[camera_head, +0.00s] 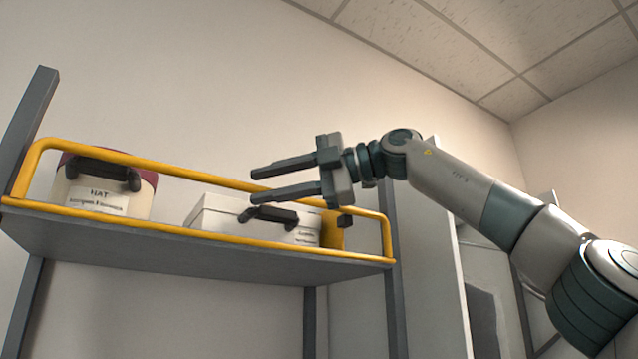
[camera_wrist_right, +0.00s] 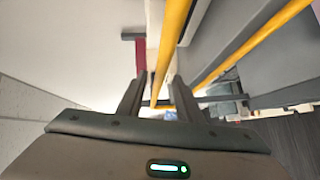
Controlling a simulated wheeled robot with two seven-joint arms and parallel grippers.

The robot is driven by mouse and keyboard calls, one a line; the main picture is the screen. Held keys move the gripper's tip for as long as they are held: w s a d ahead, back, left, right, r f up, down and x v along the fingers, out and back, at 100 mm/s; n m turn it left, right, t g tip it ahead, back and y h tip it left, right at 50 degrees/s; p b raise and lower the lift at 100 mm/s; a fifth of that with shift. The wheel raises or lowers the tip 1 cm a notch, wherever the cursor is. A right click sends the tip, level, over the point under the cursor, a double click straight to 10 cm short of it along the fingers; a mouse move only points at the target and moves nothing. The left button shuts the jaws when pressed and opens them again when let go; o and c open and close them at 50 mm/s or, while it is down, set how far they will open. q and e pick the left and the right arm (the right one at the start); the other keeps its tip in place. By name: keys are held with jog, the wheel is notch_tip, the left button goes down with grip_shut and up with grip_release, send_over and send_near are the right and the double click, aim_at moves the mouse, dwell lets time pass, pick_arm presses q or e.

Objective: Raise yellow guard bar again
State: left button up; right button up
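The yellow guard bar (camera_head: 195,171) stands raised along the front of the high shelf, its upper rail above the lower yellow rail at the shelf edge. My right gripper (camera_head: 254,185) is open, with its fingers pointing left near the right half of the upper rail. In the right wrist view, the yellow bar (camera_wrist_right: 172,45) runs between the spread fingers of the right gripper (camera_wrist_right: 158,85). I cannot tell whether a finger touches it. My left gripper is out of view.
On the grey shelf (camera_head: 190,253), behind the bar, stand a round white box (camera_head: 92,198) with a dark red lid and label, and a white lidded box (camera_head: 215,215) with a dark handle. A grey post (camera_head: 394,290) rises at the shelf's right end.

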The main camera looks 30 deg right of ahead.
jog(key=b+v, duration=0.2)
jog(key=v, duration=0.7)
jog(key=shift+s+d, duration=0.15)
jog(key=shift+d, duration=0.05)
dwell(0.3)
